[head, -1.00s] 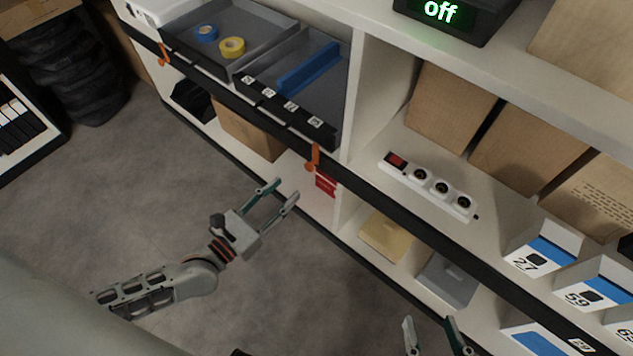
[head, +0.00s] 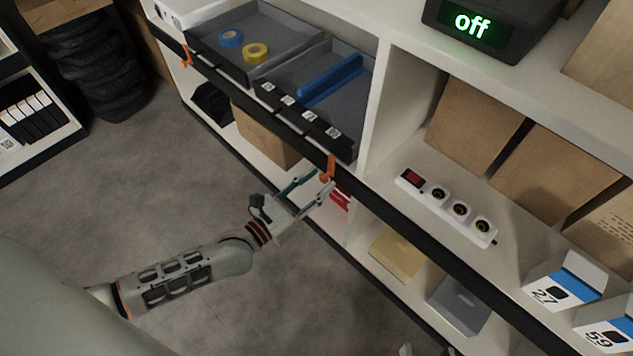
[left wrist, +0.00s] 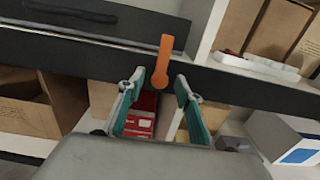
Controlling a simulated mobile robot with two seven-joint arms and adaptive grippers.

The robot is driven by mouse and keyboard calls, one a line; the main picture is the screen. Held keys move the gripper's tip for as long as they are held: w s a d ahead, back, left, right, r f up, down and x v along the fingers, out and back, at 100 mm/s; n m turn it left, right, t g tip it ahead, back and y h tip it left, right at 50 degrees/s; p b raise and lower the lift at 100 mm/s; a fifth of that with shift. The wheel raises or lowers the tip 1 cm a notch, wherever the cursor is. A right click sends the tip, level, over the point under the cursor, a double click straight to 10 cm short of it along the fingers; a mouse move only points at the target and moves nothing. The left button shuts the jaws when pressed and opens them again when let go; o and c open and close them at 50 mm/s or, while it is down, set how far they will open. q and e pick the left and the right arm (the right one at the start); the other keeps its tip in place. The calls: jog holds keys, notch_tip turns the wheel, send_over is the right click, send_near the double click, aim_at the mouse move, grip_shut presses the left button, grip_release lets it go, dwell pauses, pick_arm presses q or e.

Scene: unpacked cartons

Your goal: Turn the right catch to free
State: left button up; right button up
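The right catch (head: 331,165) is a small orange lever on the black front rail below the dark tray with the blue divider. In the left wrist view the lever (left wrist: 165,55) points up, leaning slightly right, from its round lower end. My left gripper (head: 324,178) is open just in front of the catch. In the left wrist view its two green-lined fingertips (left wrist: 162,82) stand either side of the lever's lower end, with visible gaps. I cannot tell whether they touch it. The other orange catch (head: 186,55) is farther left. My right gripper (head: 427,350) barely shows, tips apart.
The tray (head: 262,28) with blue and yellow tape rolls sits left. A black box reading "off" (head: 490,28) stands on top. A white power strip (head: 447,206), cartons (head: 475,122) and a red item (head: 340,197) are on the shelves. The floor in front is clear.

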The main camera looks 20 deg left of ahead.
pick_arm(q)
grip_shut()
